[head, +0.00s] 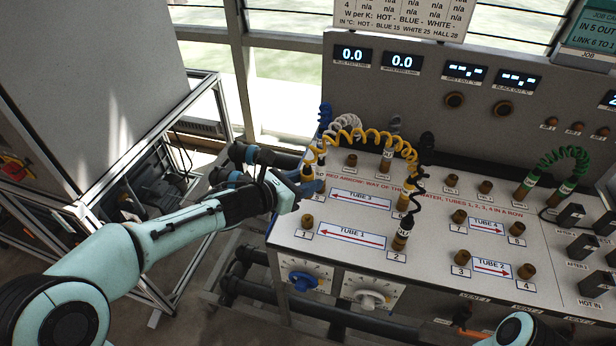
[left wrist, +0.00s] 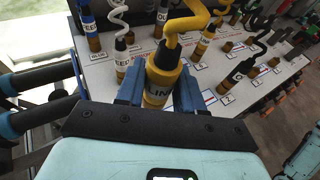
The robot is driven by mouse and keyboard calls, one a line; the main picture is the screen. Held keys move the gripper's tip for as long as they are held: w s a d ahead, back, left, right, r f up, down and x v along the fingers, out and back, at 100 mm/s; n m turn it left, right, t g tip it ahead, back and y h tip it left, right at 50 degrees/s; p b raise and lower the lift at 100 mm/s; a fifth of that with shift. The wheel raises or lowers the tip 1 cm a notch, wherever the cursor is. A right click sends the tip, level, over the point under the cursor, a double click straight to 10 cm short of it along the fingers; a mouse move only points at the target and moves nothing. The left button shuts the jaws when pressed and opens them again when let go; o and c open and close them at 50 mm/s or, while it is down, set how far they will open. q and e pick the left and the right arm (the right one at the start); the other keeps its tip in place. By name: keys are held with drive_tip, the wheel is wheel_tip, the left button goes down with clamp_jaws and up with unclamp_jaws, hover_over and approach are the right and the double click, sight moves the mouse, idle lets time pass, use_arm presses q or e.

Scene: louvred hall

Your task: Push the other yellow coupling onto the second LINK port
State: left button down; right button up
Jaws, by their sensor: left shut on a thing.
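My left gripper (head: 310,184) is at the left edge of the sloping panel (head: 290,238). It is shut on a yellow coupling, which carries a LINK label and shows large between the fingers in the left wrist view (left wrist: 162,82). A yellow coiled hose (head: 350,135) runs from it to the other yellow coupling (head: 405,198), which stands upright on the panel right of TUBE 3; it also shows in the left wrist view (left wrist: 204,42). The port under the held coupling is hidden, so I cannot tell whether it is seated. My right gripper is out of view.
A black-hosed coupling (head: 401,236) stands at port 2. Bare brass port 1 (head: 307,221) is just in front of my left gripper. Blue and white FEED couplings (left wrist: 122,62) stand close by. Green-hosed couplings (head: 565,190) are at right. A metal frame (head: 222,120) stands left.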

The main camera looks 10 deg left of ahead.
use_arm(q)
wheel_tip(320, 180, down, 6)
drive_tip(key=b, duration=0.3)
drive_tip(key=shift+r+b, duration=0.2)
drive_tip(key=shift+b, duration=0.1)
drive_tip(key=shift+r, duration=0.25)
drive_tip(key=shift+d+f+b, duration=0.1)
drive_tip(key=shift+f+b, duration=0.25)
drive_tip(key=shift+b, duration=0.1)
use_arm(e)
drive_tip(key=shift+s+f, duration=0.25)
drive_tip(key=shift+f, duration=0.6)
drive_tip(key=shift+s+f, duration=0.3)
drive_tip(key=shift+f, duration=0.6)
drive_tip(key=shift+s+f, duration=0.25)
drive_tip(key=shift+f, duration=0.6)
use_arm(q)
drive_tip(key=shift+f+b, duration=0.2)
drive_tip(key=shift+b, duration=0.2)
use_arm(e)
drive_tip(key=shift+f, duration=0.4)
use_arm(q)
drive_tip(key=shift+f, duration=0.1)
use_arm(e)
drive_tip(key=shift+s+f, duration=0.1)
